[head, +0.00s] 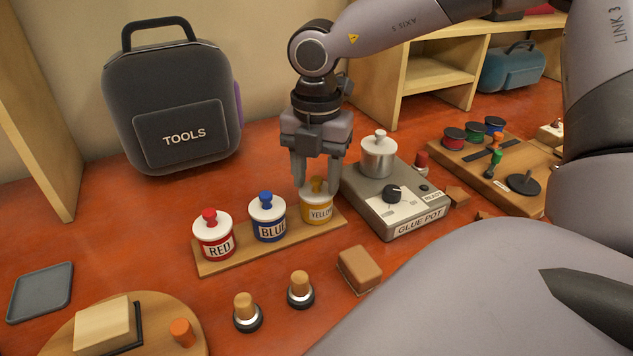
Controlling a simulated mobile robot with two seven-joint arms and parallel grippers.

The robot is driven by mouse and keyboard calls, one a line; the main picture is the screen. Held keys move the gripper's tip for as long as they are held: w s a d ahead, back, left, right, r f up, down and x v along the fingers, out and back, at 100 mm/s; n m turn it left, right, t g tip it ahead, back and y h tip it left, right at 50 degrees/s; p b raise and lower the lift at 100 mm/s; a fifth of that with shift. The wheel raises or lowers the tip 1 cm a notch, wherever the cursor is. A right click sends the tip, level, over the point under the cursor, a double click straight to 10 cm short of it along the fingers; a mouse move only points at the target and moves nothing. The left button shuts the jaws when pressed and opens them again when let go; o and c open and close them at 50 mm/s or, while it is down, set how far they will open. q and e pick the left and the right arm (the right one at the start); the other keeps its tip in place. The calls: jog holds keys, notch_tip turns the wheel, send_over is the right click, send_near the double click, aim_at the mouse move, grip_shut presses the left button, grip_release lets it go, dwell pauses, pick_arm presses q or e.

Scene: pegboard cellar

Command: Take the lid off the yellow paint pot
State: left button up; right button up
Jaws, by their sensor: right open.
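The yellow paint pot (317,213) stands at the right end of a wooden strip (233,261), with its white lid (309,190) on and a yellow knob (317,185) on top. The red paint pot (213,242) and the blue paint pot (267,223) stand to its left, each lidded with a coloured knob. My right gripper (317,187) points down over the yellow pot. Its fingers are apart, one on each side of the yellow knob, with their tips around lid height. I cannot tell whether they touch the lid. My left gripper is not in view.
A glue pot unit (390,205) stands close to the right of the yellow pot. A grey tool bag (172,100) stands behind to the left. In front are two wooden-knobbed pieces (300,289), a brown block (359,270) and a round board (72,340).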

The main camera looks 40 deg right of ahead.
grip_shut()
jog(key=shift+r, duration=0.15)
